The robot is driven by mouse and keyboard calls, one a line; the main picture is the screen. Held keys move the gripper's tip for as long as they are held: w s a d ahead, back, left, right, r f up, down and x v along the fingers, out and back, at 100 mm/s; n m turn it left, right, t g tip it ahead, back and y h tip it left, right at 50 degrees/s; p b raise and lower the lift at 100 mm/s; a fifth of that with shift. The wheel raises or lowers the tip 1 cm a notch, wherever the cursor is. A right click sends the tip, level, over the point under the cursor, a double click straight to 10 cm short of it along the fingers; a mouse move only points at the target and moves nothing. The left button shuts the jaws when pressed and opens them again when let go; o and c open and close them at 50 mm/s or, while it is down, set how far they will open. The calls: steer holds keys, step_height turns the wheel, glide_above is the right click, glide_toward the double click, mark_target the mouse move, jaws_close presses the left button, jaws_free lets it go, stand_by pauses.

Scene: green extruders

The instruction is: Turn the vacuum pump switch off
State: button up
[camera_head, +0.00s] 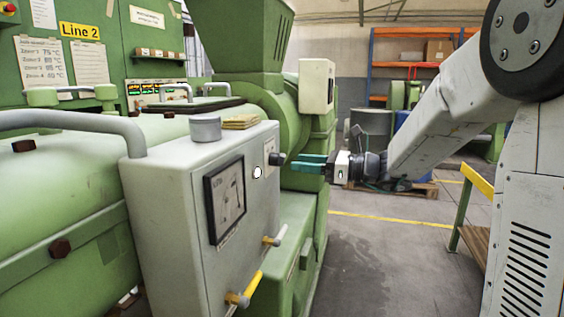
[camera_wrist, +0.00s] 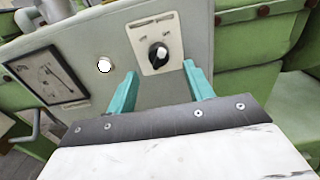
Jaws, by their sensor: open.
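The vacuum pump switch is a black rotary knob with a pale pointer mark (camera_wrist: 159,54) on a light plate (camera_wrist: 154,42) on the grey box. In the head view the knob (camera_head: 277,159) sticks out from the box's right part. My gripper (camera_head: 298,163) has teal fingers and is close in front of the knob. In the wrist view my gripper (camera_wrist: 160,80) is open, with one finger on each side below the knob. Nothing is between the fingers. I cannot read the plate's labels, and I cannot tell whether the fingertips touch the panel.
The grey box (camera_head: 185,235) carries a dial gauge (camera_head: 225,200), a round white button (camera_head: 257,172) and yellow-handled valves (camera_head: 245,289). A grey cylinder (camera_head: 205,129) stands on top. The green extruder (camera_head: 60,180) fills the left. Open floor (camera_head: 375,260) lies to the right, near a yellow railing (camera_head: 477,180).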

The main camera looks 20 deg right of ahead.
mark_target(282, 164)
steer(key=x, duration=0.6)
steer(key=c, duration=1)
